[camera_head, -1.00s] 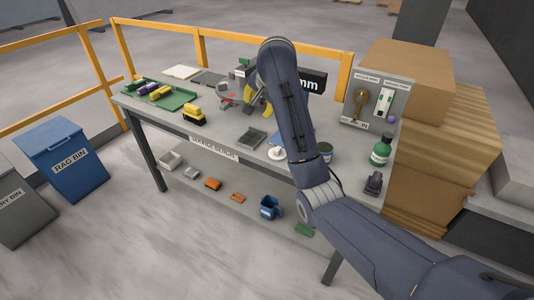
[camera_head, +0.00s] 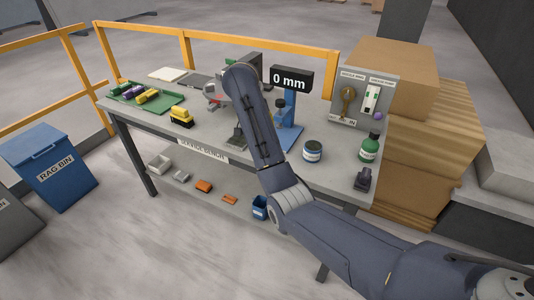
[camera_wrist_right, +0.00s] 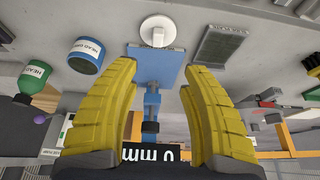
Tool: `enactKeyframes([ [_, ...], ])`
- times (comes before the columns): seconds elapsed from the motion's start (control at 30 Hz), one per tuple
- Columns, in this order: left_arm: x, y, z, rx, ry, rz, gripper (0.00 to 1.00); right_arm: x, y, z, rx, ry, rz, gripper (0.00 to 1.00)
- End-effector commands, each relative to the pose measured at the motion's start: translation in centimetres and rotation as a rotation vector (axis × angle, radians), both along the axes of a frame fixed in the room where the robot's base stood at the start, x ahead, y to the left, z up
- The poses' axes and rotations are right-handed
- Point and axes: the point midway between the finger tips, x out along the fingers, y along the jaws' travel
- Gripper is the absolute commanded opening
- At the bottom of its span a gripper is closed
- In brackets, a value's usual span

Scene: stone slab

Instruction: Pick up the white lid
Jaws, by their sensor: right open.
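The white lid (camera_wrist_right: 159,29) is round with a small knob and shows at the top of the right wrist view, by the edge of the blue base plate (camera_wrist_right: 155,62). In the head view my right arm hides it. My right gripper (camera_wrist_right: 162,68) has two yellow fingers, spread wide with nothing between the tips. In the wrist picture the lid lies beyond the fingertips, roughly centred between them. In the head view the right gripper is hidden behind my arm. My left gripper is not in view.
The gauge's "0 mm" display (camera_head: 291,80) stands behind the blue plate.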

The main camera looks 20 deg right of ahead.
Motion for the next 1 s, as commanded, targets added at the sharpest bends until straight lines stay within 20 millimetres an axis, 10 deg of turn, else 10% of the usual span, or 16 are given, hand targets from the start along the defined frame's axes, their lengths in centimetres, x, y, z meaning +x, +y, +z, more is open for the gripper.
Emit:
enactKeyframes([
  [1.0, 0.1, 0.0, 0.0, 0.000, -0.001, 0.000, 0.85, 2.2, -2.4, -8.3, 0.002, 0.009, -0.003, 0.45],
])
